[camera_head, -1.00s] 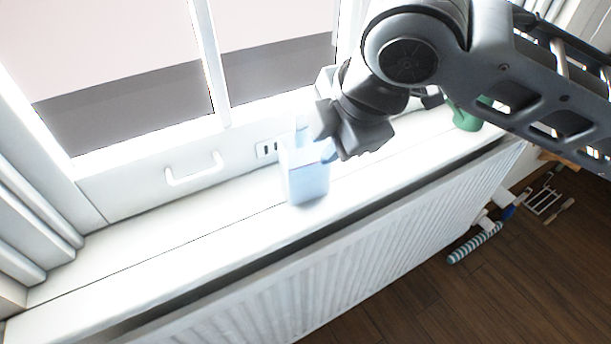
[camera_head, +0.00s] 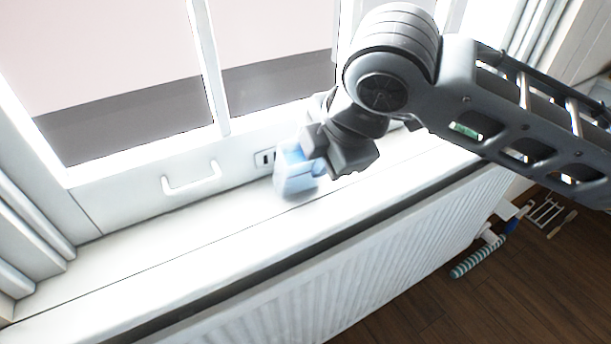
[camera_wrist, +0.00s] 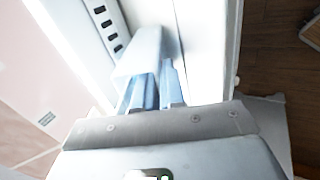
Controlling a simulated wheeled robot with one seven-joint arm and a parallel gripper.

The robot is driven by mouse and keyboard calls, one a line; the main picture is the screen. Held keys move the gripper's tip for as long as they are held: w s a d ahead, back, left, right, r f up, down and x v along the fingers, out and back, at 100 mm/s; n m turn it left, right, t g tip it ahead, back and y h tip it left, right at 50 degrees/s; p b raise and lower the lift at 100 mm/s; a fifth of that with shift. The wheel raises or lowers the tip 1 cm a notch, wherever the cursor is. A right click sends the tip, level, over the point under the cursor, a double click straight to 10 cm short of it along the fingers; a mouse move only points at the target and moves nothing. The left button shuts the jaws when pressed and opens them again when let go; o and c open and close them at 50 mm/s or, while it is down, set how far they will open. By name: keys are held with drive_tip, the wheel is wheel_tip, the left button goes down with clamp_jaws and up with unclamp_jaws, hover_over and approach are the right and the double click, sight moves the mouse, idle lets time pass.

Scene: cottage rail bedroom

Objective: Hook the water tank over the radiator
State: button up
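The water tank (camera_head: 296,180) is a small pale-blue box over the white windowsill, tilted and slightly blurred. My gripper (camera_head: 314,160) is at its upper right side and appears shut on it. In the wrist view, the pale tank (camera_wrist: 140,52) lies just beyond the bluish fingers (camera_wrist: 152,92); glare hides the exact contact. Whether the tank's base touches the sill is unclear. The white ribbed radiator (camera_head: 370,275) is below the sill's front edge, to the front of the tank.
The windowsill (camera_head: 150,265) is bare to the left of the tank. A window handle (camera_head: 192,180) and a slotted plate (camera_head: 265,158) are behind. A striped roll (camera_head: 477,264) and a small rack (camera_head: 545,212) lie on the dark wooden floor at right.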

clamp_jaws()
drive_tip(key=shift+r, duration=0.1)
drive_tip(key=shift+r+p, duration=1.35)
drive_tip(key=shift+r, duration=0.15)
drive_tip(key=s+d+p, duration=0.4)
drive_tip(key=s+d, duration=0.2)
drive_tip(key=s, duration=0.3)
drive_tip(key=s+d+p, duration=0.4)
drive_tip(key=s+d, duration=0.2)
drive_tip(key=s, duration=0.3)
drive_tip(key=shift+d+p, duration=0.15)
drive_tip(key=shift+p, duration=0.15)
idle(0.6)
drive_tip(key=shift+f, duration=0.15)
idle(1.2)
